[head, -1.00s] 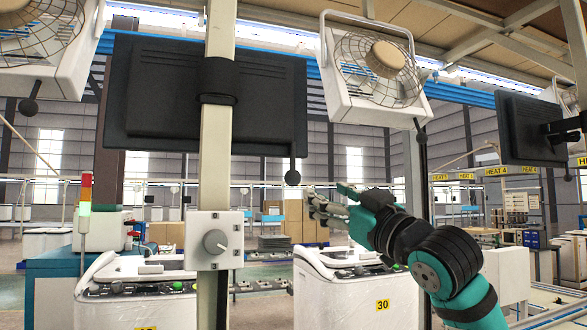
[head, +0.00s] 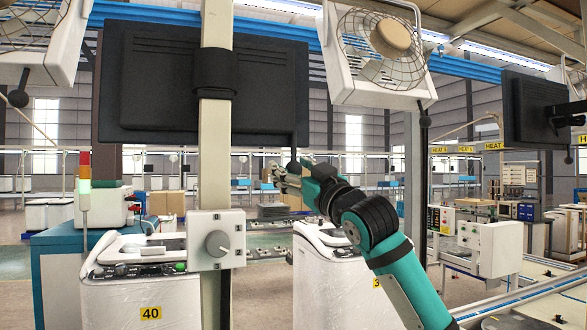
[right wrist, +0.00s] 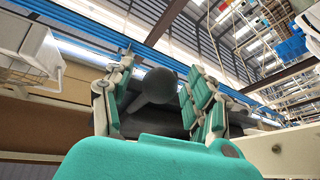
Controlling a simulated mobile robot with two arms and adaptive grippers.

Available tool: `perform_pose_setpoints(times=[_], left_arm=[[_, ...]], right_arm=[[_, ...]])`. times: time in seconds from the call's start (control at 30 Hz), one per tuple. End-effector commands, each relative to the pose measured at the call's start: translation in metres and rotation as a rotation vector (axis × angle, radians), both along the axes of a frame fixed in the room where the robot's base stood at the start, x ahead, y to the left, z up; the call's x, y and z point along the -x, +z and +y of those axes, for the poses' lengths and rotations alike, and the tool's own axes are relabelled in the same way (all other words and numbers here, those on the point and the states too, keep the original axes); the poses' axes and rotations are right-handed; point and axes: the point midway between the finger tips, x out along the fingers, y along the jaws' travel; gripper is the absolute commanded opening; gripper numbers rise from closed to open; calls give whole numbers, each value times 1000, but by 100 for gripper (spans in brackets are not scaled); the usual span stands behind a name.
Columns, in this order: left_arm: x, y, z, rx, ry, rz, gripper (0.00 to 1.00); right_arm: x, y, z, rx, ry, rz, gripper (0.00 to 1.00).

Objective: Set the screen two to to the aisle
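A dark screen (head: 150,85), seen from behind, hangs on a pale post. A dark handle with a ball end (head: 293,165) hangs from its lower right corner. I cannot read a number on this screen. My right gripper (head: 281,178) is at that ball, partly covering it. In the right wrist view the gripper (right wrist: 158,98) is open, with the black ball (right wrist: 158,85) showing between its spread teal fingers. I cannot tell whether they touch it. Another dark screen (head: 530,110) is at the right. My left gripper is out of view.
A switch box with a grey dial (head: 217,244) sits on the post (head: 215,150), below the screen. Caged fans (head: 385,50) hang above. A white machine marked 40 (head: 130,295) and another white machine (head: 325,285) stand below. A signal light (head: 85,185) is at the left.

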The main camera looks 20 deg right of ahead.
Motion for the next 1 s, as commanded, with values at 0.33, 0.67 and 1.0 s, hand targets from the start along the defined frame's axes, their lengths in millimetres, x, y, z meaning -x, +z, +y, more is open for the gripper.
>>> perform_pose_setpoints(times=[0.33,0.67,1.0], left_arm=[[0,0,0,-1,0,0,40],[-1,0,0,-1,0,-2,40],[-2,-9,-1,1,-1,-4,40]], right_arm=[[0,0,0,0,0,0,11],[0,0,0,0,0,1,0],[7,-3,-7,1,-47,-1,0]])
